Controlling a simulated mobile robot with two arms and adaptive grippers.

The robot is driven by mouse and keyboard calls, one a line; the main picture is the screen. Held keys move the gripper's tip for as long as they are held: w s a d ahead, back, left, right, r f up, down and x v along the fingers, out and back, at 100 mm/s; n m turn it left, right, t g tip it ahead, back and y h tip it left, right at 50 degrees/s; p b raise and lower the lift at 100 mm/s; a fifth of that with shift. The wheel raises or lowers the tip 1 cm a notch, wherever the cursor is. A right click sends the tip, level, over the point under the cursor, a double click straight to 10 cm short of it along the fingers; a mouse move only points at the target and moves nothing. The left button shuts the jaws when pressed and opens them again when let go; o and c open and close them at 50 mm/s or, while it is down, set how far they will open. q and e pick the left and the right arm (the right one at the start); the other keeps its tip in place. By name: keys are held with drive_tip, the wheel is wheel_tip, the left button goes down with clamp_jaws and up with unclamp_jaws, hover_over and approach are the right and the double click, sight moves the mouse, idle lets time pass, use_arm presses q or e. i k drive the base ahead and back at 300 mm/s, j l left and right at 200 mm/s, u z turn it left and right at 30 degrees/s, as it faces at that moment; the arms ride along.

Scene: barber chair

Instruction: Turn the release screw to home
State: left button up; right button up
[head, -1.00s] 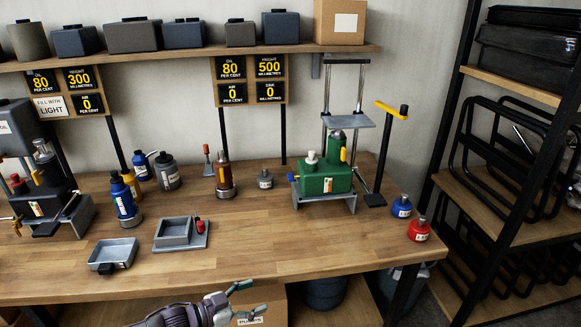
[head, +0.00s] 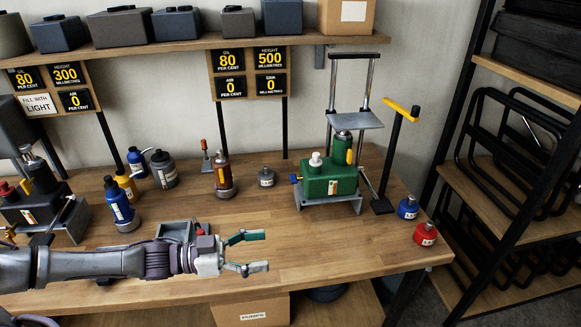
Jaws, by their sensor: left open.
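A green hydraulic unit (head: 330,180) stands on a grey base at the back right of the bench. A small blue knob (head: 296,178) sticks out of its left side; it may be the release screw, but its turn position is too small to tell. My left gripper (head: 264,251) is open and empty above the front of the bench, with its fingers pointing right. It is apart from the green unit, in front and to the left of it. My right gripper is not in view.
A tall lever with a yellow handle (head: 402,109) stands right of the unit. Blue (head: 408,208) and red (head: 425,233) flasks stand at the right edge. A grey flask (head: 266,177) and a brown bottle (head: 223,176) stand to the left. The bench before the unit is clear.

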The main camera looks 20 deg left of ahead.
sight(293, 180)
drive_tip(key=i+j, duration=1)
